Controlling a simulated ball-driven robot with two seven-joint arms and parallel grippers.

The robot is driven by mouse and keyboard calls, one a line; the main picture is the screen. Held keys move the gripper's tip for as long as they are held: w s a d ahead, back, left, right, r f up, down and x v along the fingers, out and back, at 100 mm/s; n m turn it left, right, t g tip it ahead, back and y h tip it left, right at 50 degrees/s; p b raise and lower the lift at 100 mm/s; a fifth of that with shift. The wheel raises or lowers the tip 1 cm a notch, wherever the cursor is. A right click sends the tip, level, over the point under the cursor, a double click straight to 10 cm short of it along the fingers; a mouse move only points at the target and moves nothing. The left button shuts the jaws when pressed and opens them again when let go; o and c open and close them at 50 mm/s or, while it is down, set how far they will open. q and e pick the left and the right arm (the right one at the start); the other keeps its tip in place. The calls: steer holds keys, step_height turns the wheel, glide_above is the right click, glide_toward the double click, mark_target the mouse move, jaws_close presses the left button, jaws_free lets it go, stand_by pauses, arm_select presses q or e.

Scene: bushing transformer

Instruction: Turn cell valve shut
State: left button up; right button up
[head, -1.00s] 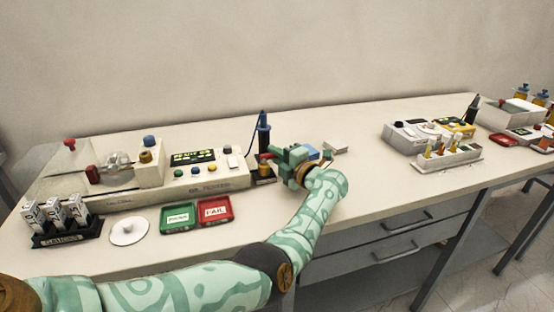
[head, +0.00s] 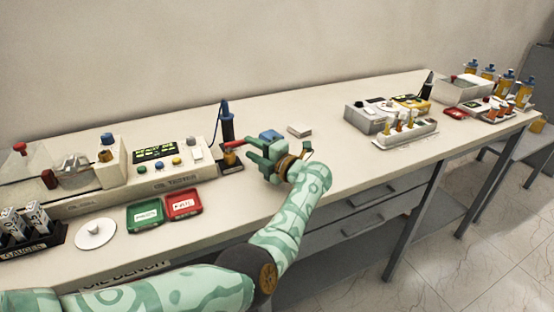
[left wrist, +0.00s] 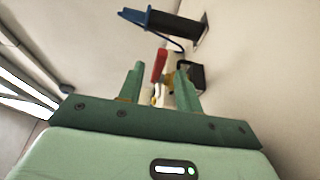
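A red lever handle (head: 233,144) sticks out beside an upright black-and-blue probe (head: 227,126) at the right end of the long white tester; I cannot tell for certain that it is the cell valve. My left gripper (head: 250,149) is just right of it, fingers pointing at it. In the left wrist view the red handle (left wrist: 159,66) shows in line with the gap between the green fingers of my left gripper (left wrist: 159,75). The fingers stand apart and hold nothing. Whether they touch the handle I cannot tell. My right gripper is not in view.
The white tester (head: 155,173) with buttons and a display stands left. Green (head: 145,215) and red (head: 184,203) trays lie in front of it. A small white block (head: 299,130) lies behind my gripper. A vial rack (head: 405,136) stands further right.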

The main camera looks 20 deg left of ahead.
arm_select(q)
steer(key=p+v, duration=0.1)
steer(key=v, duration=0.9)
steer(key=shift+s+d+r, duration=0.1)
steer(key=shift+d, duration=0.4)
